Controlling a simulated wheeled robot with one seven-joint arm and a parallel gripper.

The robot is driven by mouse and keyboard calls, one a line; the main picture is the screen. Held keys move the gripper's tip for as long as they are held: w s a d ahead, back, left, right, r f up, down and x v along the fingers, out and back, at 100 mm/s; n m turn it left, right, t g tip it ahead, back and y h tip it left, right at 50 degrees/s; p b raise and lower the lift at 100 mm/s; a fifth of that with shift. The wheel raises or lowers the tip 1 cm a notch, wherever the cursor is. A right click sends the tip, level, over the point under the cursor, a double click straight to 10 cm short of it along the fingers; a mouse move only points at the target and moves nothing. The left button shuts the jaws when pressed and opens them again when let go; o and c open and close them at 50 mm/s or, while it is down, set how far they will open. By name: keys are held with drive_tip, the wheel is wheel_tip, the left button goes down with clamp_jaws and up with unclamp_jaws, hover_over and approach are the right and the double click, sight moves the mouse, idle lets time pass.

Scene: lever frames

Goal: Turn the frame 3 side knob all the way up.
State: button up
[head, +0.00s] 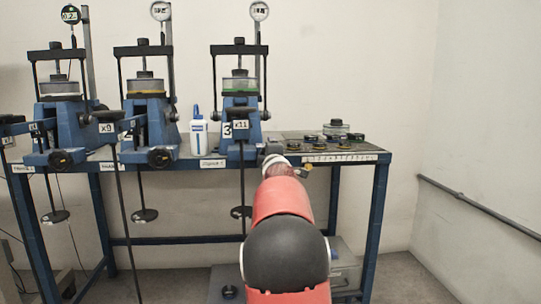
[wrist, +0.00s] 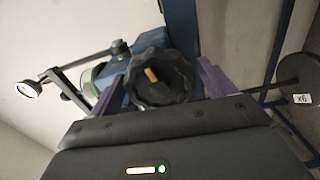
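Frame 3 (head: 240,112) is the blue lever frame at the right of the row, with a "3" label and an "x11" tag. Its side knob (wrist: 172,93) is a black lobed knob with a yellow mark, seen nearly face-on in the wrist view. The yellow mark sits near the top of its face, slightly left. My gripper (wrist: 162,73) has its two purple fingers on either side of the knob, close to its rim. Whether they press on it is not clear. In the head view my arm and gripper hide the knob.
Two similar frames stand to the left, with black knobs (head: 160,157) at the table's front edge. A white bottle (head: 198,135) stands beside frame 3. Dark weights (head: 337,128) lie on the bench's right end. A hanger disc (wrist: 298,68) is at right in the wrist view.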

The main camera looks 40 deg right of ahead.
drive_tip(key=shift+s+a+f+b, duration=0.15)
drive_tip(key=shift+s+a+b, duration=0.1)
drive_tip(key=shift+s+b, duration=0.25)
drive_tip(key=b+v, duration=0.2)
drive_tip(key=v, duration=0.3)
drive_tip(key=shift+b, duration=0.3)
